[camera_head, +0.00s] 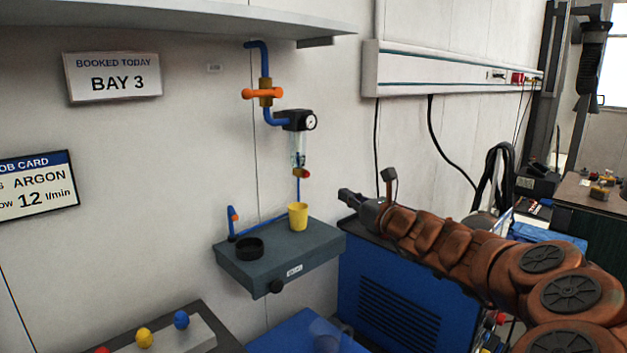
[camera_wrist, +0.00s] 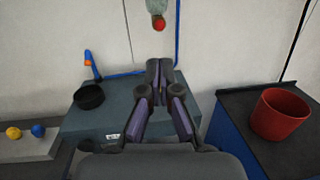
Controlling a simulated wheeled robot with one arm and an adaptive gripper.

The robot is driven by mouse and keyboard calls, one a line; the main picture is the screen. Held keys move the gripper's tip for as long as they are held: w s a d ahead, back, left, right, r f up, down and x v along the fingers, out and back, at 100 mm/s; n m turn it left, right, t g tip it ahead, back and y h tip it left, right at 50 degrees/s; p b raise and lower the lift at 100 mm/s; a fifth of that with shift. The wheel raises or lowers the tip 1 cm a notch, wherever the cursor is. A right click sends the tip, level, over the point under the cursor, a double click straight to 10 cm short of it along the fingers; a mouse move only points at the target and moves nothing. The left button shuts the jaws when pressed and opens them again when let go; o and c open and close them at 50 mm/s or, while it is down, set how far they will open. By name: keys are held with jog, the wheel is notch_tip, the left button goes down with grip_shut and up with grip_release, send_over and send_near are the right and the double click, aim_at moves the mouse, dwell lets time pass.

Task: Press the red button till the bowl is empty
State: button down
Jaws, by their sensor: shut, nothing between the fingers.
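A clear bowl (camera_head: 298,152) hangs under a black regulator with a round gauge on the wall. A red-orange knob-like button (camera_head: 301,173) sits at its bottom; the button (camera_wrist: 159,24) and the bowl's lower part (camera_wrist: 156,6) also show at the top of the wrist view. I cannot tell the liquid level. A yellow cup (camera_head: 298,216) stands below on a grey shelf box (camera_head: 277,262); my fingers hide it in the wrist view. My gripper (camera_head: 345,197) is shut and empty, right of the cup and apart from the button. Its fingers (camera_wrist: 159,75) point forward.
A black dish (camera_head: 249,248) and a short blue pipe stand on the box's left. A red bucket (camera_wrist: 281,113) stands at the wrist view's right. Blue (camera_head: 181,319), yellow (camera_head: 144,337) and red (camera_head: 103,350) knobs sit at lower left. An overhead shelf (camera_head: 200,18) juts out.

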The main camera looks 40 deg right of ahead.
aim_at(307, 175)
jog(key=w, duration=0.4)
jog(key=w+d+p, duration=0.1)
jog(key=w, duration=0.4)
jog(key=w+d+r, duration=0.1)
jog(key=w, duration=0.3)
jog(key=shift+w+p, duration=0.15)
jog(key=shift+p, duration=0.25)
jog(key=shift+w, duration=0.1)
jog(key=shift+w, duration=0.1)
